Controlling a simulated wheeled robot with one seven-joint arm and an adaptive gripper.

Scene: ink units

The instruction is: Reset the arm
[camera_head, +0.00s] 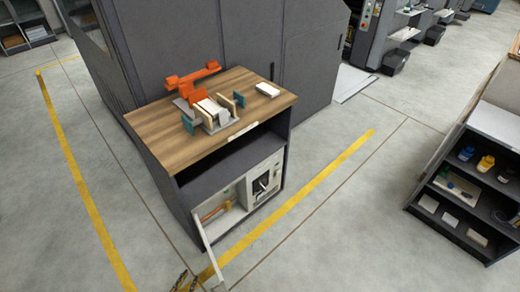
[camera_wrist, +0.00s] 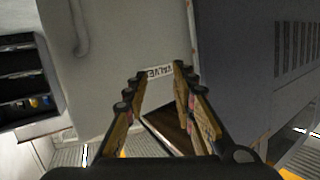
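In the head view, the tips of what appears to be my gripper (camera_head: 187,281) show at the bottom edge, close to the lower end of the open pale door (camera_head: 210,252) of the cabinet. In the wrist view, the two fingers of my gripper (camera_wrist: 160,74) stand apart. I see nothing clearly held, and I cannot tell whether the tips touch the panel.
The cabinet's wooden top (camera_head: 160,127) carries an orange-and-grey fixture (camera_head: 208,108) and a white block (camera_head: 268,89). Its lower compartment is open and shows an orange bar (camera_head: 214,210). A dark shelf (camera_head: 462,207) with bottles stands at right. Floor between is clear.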

